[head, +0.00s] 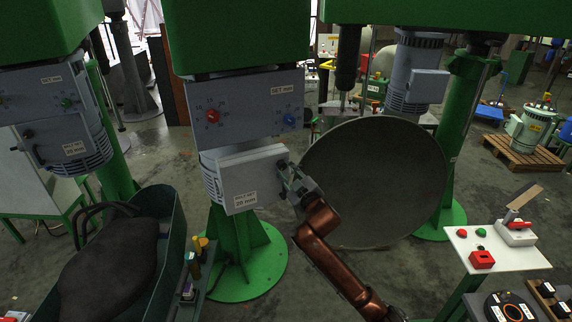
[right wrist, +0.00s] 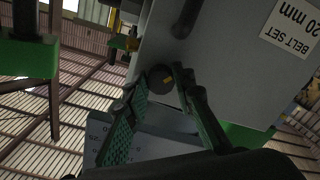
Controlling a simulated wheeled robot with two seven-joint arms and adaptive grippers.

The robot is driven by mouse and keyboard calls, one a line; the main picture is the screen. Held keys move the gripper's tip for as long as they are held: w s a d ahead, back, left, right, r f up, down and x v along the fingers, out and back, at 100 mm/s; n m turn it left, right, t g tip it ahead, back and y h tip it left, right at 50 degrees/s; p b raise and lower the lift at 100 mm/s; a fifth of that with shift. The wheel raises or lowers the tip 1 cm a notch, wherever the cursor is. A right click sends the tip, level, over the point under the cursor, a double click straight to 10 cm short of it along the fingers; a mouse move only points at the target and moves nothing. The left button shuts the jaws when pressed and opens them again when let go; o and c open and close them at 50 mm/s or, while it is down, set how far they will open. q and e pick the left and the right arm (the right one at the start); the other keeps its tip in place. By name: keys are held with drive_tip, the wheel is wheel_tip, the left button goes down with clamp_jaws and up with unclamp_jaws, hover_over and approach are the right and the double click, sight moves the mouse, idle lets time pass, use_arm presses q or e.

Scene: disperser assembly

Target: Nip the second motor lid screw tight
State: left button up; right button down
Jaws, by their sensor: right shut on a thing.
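The grey motor lid (head: 250,180), labelled for a 20 mm belt set, sits on the motor under the middle green machine head. My right gripper (head: 285,171) is at the lid's right side. The screw is hidden by the gripper in the head view. My left gripper is not in view.
A large grey round dish (head: 375,180) stands just right of my right arm. A control panel with a red dial (head: 235,108) is above the lid. A dark green tub (head: 170,215) with a dark bulky thing is at lower left. A white button stand (head: 490,250) is at right.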

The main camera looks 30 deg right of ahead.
drive_tip(key=shift+m+p, duration=1.3)
drive_tip(key=shift+m, duration=0.5)
drive_tip(key=c, duration=1.6)
unclamp_jaws()
drive_tip(key=s, duration=0.4)
drive_tip(key=s+a, duration=0.1)
drive_tip(key=s, duration=0.7)
drive_tip(key=shift+a, duration=0.2)
